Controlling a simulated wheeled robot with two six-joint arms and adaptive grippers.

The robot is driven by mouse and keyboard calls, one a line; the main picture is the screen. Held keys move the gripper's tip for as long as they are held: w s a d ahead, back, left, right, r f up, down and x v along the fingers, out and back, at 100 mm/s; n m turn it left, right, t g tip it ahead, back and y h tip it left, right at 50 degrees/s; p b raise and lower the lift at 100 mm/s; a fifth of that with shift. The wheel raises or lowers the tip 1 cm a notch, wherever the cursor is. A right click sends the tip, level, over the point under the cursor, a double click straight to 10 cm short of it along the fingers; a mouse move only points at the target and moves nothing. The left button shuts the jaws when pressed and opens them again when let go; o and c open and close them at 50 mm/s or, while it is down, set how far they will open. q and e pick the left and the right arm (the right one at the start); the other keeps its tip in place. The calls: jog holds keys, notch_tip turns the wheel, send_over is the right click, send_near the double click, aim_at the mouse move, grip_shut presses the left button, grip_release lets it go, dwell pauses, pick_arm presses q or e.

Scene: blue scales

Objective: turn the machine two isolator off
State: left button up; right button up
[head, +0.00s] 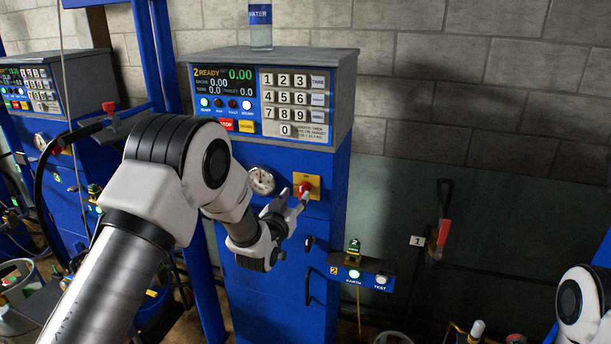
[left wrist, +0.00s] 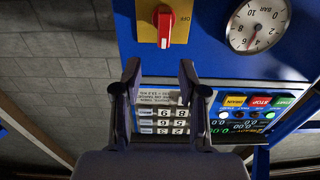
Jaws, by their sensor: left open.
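The machine two isolator is a red rotary handle (head: 305,188) on a yellow plate, on the blue front of the machine below its keypad. In the left wrist view the red handle (left wrist: 166,25) stands lengthwise up the picture on the yellow plate (left wrist: 147,34). My left gripper (head: 293,203) is open and empty, in front of the cabinet close to the isolator. In the left wrist view its two fingers (left wrist: 159,72) point towards the handle, with a gap between them and it. My right gripper is out of view.
The display (head: 224,86) reads "2 READY" and 0.00. A pressure gauge (head: 261,181) sits left of the isolator. An earth/test box (head: 362,272) stands lower right, and a red-handled lever (head: 441,230) is on the wall. A water bottle (head: 260,26) stands on top.

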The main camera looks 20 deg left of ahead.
aim_at(301, 188)
pick_arm(q)
jog(key=w, duration=0.2)
jog(key=w+p, duration=0.1)
jog(key=w, duration=0.1)
jog(key=w+f+p, duration=0.1)
jog(key=w, duration=0.2)
jog(key=shift+w+a+f, duration=0.1)
jog(key=shift+a, duration=0.15)
jog(key=shift+w, duration=0.25)
jog(key=shift+s+d+r, duration=0.25)
jog(key=shift+s+d, duration=0.05)
jog(key=shift+w+a+f, duration=0.1)
jog(key=shift+w+f, duration=0.05)
grip_shut()
